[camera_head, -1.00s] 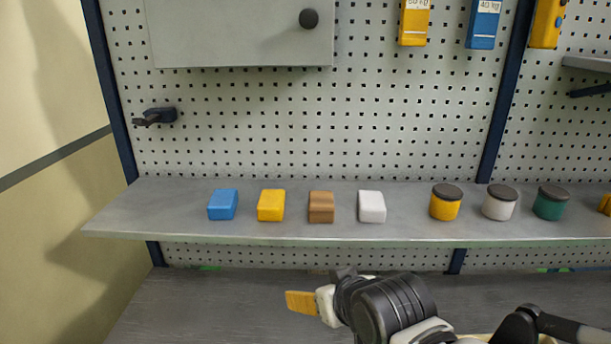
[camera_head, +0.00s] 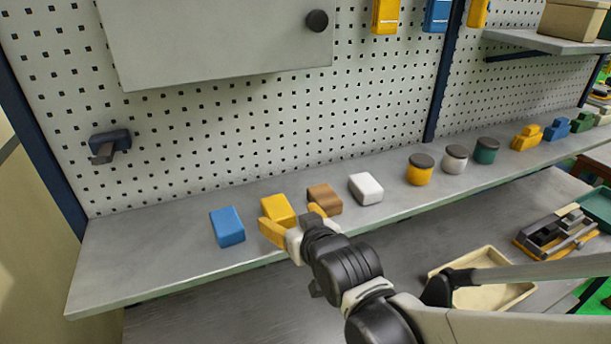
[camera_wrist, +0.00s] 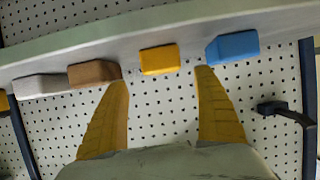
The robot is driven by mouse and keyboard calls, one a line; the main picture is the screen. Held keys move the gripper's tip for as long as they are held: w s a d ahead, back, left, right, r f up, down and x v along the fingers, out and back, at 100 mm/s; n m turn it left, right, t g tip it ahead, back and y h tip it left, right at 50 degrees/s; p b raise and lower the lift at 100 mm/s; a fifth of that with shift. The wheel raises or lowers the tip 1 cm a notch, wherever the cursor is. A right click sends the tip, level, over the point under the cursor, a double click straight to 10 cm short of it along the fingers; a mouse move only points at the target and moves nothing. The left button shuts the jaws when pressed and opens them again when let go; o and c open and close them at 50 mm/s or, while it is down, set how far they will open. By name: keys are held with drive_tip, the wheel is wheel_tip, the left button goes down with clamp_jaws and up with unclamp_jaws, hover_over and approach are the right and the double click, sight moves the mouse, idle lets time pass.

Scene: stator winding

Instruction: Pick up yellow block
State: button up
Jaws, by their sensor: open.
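The yellow block (camera_head: 278,209) stands on the grey shelf (camera_head: 150,262) between a blue block (camera_head: 227,226) and a brown block (camera_head: 324,198). My gripper (camera_head: 294,222) is open, with its yellow fingers at the shelf's front edge close to the yellow block. In the wrist view the yellow block (camera_wrist: 159,59) lies ahead of and between the spread fingertips of my gripper (camera_wrist: 162,75). The brown block (camera_wrist: 94,73) is near one fingertip and the blue block (camera_wrist: 232,47) near the other. Nothing is held.
A white block (camera_head: 365,188) stands right of the brown one. Several lidded jars (camera_head: 420,170) stand further right on the shelf. A pegboard (camera_head: 220,120) backs the shelf. Below are a cream tray (camera_head: 484,284) and a workbench (camera_head: 240,318).

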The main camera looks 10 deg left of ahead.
sight(281, 212)
drive_tip(key=x, duration=0.7)
drive_tip(key=shift+a+f+b, duration=0.15)
drive_tip(key=shift+a+b, duration=0.1)
drive_tip(key=shift+b, duration=0.15)
drive_tip(key=shift+s, duration=0.1)
drive_tip(key=shift+d, duration=0.1)
drive_tip(key=c, duration=1.4)
